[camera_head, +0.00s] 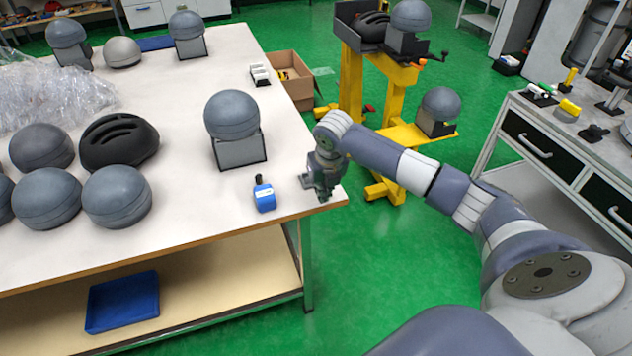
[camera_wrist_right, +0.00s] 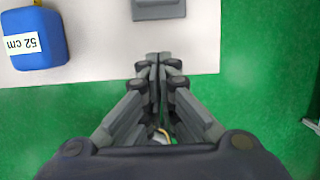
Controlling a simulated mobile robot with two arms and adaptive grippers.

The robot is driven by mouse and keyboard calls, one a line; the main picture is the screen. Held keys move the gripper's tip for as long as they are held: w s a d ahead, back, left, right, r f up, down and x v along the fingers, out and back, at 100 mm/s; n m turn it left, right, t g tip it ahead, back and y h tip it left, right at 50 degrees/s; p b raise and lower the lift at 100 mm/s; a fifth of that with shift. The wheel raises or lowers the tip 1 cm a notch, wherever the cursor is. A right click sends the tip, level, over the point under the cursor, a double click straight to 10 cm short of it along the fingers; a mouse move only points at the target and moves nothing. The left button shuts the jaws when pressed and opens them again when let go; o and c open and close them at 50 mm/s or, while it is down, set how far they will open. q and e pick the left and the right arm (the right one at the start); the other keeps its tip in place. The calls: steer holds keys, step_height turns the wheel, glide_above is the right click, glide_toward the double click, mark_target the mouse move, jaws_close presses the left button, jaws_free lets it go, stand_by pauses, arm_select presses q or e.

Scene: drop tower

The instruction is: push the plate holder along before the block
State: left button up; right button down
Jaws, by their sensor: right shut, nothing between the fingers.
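A grey piece (camera_wrist_right: 158,8), which looks like the plate holder, lies on the tabletop at the top of the wrist view, cut off by the frame. In the head view a small grey part (camera_head: 305,181) shows beside my gripper; I cannot tell how much is hidden. The blue block (camera_head: 264,195) with a black top stands to the left; in the wrist view (camera_wrist_right: 36,40) it bears a "52 cm" label. My right gripper (camera_head: 324,194) is shut and empty at the table corner. In the wrist view its fingertips (camera_wrist_right: 159,58) are apart from the grey piece. My left gripper is out of view.
The white table (camera_head: 190,190) ends close by at its front and right edges. A grey ball-topped stand (camera_head: 240,150) is behind the blue block. Several helmet forms (camera_head: 117,197) fill the left side. A yellow stand (camera_head: 352,85) stands beyond the right edge.

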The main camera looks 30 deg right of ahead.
steer(key=shift+x, duration=1.1)
steer(key=shift+w+d+r+p, duration=0.15)
steer(key=shift+w+p, duration=0.15)
steer(key=shift+w, duration=0.75)
steer(key=shift+w+d, duration=0.25)
steer(key=shift+w, duration=0.65)
